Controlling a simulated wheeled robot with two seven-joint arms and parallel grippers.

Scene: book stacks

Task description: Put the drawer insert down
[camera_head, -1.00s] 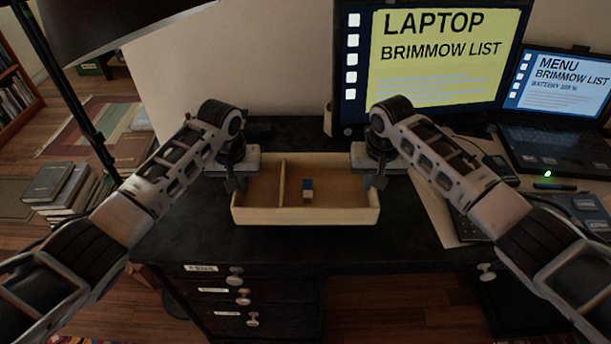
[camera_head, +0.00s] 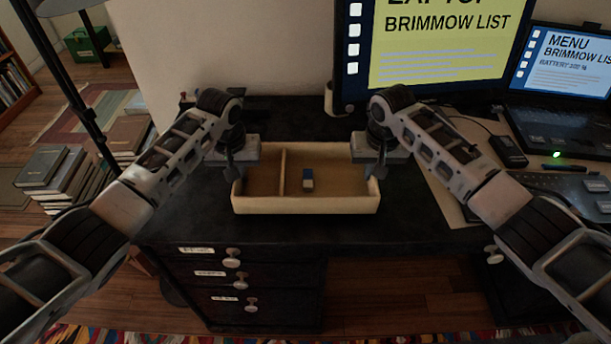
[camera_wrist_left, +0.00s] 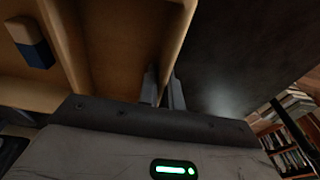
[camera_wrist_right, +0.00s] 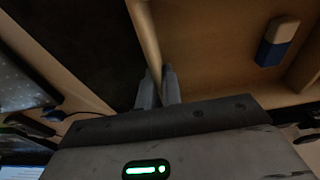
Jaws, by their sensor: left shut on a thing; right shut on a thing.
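The drawer insert (camera_head: 305,207) is a shallow light-wood tray with one divider, over the black desk in the head view. A small blue and white block, like an eraser (camera_head: 308,180), lies in its larger right compartment. My left gripper (camera_head: 234,176) is shut on the insert's left wall, which runs between its fingers in the left wrist view (camera_wrist_left: 163,92). My right gripper (camera_head: 378,172) is shut on the right wall, also seen in the right wrist view (camera_wrist_right: 157,88). The insert looks level. I cannot tell whether its underside touches the desk.
The black desk (camera_head: 400,235) is bare in front of the insert. A monitor (camera_head: 430,50) stands behind, with a laptop (camera_head: 565,90) and a dark mouse-like device (camera_head: 508,150) to the right. Labelled drawers (camera_head: 215,273) are below left. Book stacks (camera_head: 60,175) stand on the floor.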

